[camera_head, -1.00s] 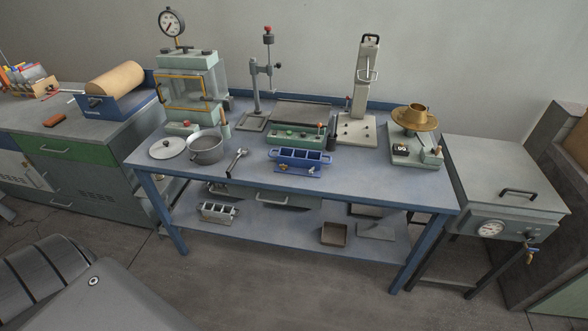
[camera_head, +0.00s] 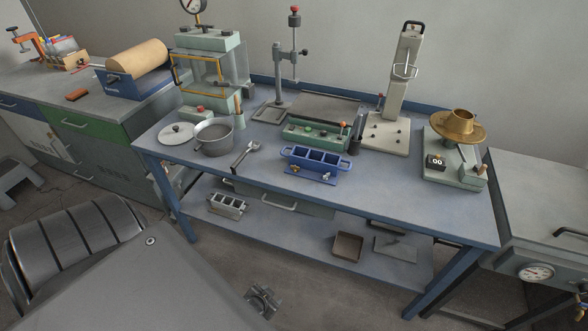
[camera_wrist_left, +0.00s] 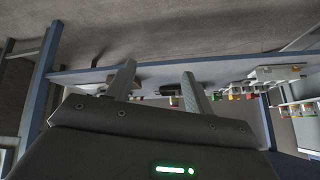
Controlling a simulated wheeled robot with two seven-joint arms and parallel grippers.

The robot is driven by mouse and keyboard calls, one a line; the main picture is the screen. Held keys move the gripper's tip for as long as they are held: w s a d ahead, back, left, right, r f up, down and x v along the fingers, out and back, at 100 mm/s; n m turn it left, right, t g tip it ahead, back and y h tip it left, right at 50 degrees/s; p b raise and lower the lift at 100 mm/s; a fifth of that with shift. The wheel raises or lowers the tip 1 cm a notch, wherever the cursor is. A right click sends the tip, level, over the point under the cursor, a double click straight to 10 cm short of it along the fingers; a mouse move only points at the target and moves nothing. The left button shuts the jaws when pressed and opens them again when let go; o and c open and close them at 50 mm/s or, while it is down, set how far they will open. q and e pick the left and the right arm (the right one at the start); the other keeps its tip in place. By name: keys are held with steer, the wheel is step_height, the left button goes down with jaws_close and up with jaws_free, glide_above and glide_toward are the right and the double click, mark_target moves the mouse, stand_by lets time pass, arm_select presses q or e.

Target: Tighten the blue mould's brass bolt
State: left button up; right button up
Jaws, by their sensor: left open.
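The blue mould (camera_head: 316,157), a row of open compartments, sits on the blue bench near its front edge. A small brass bolt (camera_head: 294,170) shows low on its front left; a silvery fitting (camera_head: 327,174) is to the right of it. A grey wrench (camera_head: 247,152) lies on the bench left of the mould, apart from it. In the left wrist view my left gripper (camera_wrist_left: 158,69) is open, its two fingers apart with nothing held between them; the mould is not recognisable there. My right gripper is not seen.
A metal pot (camera_head: 213,139) stands left of the wrench, a green block (camera_head: 317,133) behind the mould. A press (camera_head: 396,100) and a brass-topped device (camera_head: 458,140) stand to the right. The lower shelf holds a grey mould (camera_head: 228,206) and a brown tray (camera_head: 347,246). The bench front right is clear.

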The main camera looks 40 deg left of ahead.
arm_select(q)
steer(key=w+a+r+n+t+b, duration=0.1)
steer(key=w+a+r+t+b, duration=0.15)
steer(key=w+r, duration=0.5)
steer(key=n+t+y+b, duration=0.3)
steer(key=t+y+b, duration=0.1)
steer(key=t, duration=0.3)
glide_toward(295, 167)
steer(key=w, duration=0.1)
steer(key=w+a, duration=0.1)
steer(key=w, duration=0.1)
steer(key=shift+y, duration=0.3)
steer(key=x, duration=0.4)
steer(key=shift+w+f, duration=0.1)
steer(key=shift+w, duration=0.2)
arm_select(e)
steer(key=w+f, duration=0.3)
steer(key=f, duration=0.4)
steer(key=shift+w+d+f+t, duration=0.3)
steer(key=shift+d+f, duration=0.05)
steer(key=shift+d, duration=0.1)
